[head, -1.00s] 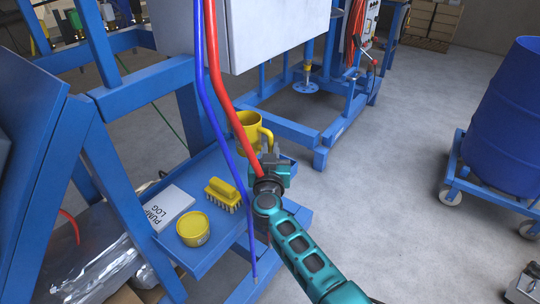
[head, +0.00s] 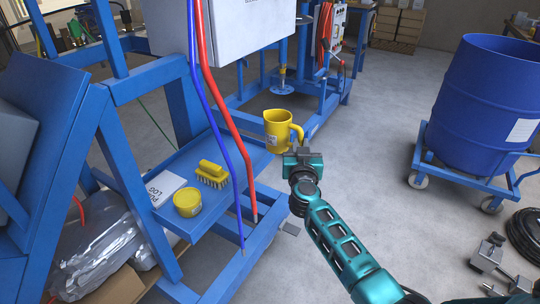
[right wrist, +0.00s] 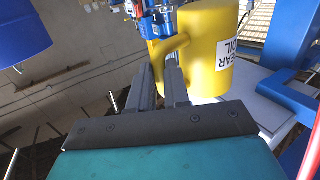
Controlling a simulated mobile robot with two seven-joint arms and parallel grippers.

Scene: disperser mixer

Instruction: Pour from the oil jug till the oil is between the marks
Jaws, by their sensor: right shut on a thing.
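The yellow oil jug (head: 278,131) is upright in the head view, in front of the blue frame and above the right end of the blue shelf. Its handle faces right. My right gripper (head: 300,150) is shut on the handle. In the right wrist view the jug (right wrist: 214,62) bears a white label reading "GEAR OIL", and the gripper fingers (right wrist: 160,82) close around its handle. The oil and the marks are not visible. My left gripper is not in view.
Red (head: 222,110) and blue (head: 203,95) hoses hang in front. A blue drum (head: 490,105) stands on a wheeled dolly at the right. Grey floor lies between.

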